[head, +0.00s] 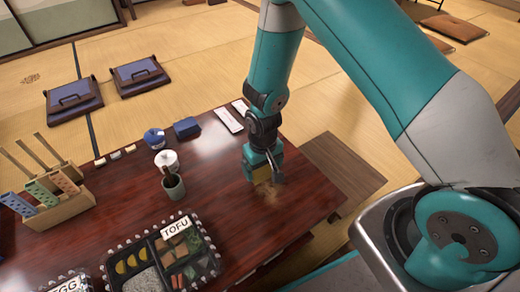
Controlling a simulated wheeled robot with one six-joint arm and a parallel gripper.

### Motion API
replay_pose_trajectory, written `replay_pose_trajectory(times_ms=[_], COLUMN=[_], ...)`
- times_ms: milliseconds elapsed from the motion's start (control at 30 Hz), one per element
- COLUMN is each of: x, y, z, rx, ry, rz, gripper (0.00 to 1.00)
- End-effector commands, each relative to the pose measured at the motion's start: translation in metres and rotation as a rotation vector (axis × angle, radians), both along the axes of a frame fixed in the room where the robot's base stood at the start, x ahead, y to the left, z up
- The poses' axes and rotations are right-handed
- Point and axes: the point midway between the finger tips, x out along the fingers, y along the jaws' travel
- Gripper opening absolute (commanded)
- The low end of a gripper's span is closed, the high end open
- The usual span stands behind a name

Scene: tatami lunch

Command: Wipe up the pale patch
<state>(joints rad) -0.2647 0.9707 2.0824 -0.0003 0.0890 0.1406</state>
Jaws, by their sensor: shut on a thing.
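My gripper (263,174) points down at the right part of the dark red table (215,165). It is shut on a small yellowish block (262,175), likely a sponge, mostly hidden between the teal fingers. The block is at or just above the table top; I cannot tell whether it touches. A faint pale brownish patch (270,193) shows on the table just in front of the gripper. Part of the patch may be hidden by the gripper.
Left of the gripper stand a green cup (173,186) with utensils, a white cup (167,160) and a blue pot (154,138). A lunch box labelled TOFU (178,250) is at the front. A wooden rack (62,208) is at left. The table's right edge is close.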

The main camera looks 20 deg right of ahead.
Motion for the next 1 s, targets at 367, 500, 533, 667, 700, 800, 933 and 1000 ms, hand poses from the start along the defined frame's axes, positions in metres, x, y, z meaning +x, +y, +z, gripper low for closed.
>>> replay_pose_trajectory(times_ms=[367,500,533,667,700,800,933,1000], x=[0.000,0.000,0.000,0.000,0.000,0.000,0.000,0.000], y=[-0.001,-0.001,-0.001,-0.001,-0.001,-0.001,-0.001,-0.002], z=[0.039,0.047,0.048,0.047,0.047,0.047,0.048,0.051], rx=[0.000,0.000,0.000,0.000,0.000,0.000,0.000,0.000], ry=[0.000,0.000,0.000,0.000,0.000,0.000,0.000,0.000], rz=[-0.001,-0.001,-0.002,-0.002,-0.002,-0.001,-0.002,-0.004], gripper=[0.67,0.67,0.67,0.67,0.67,0.67,0.67,0.67])
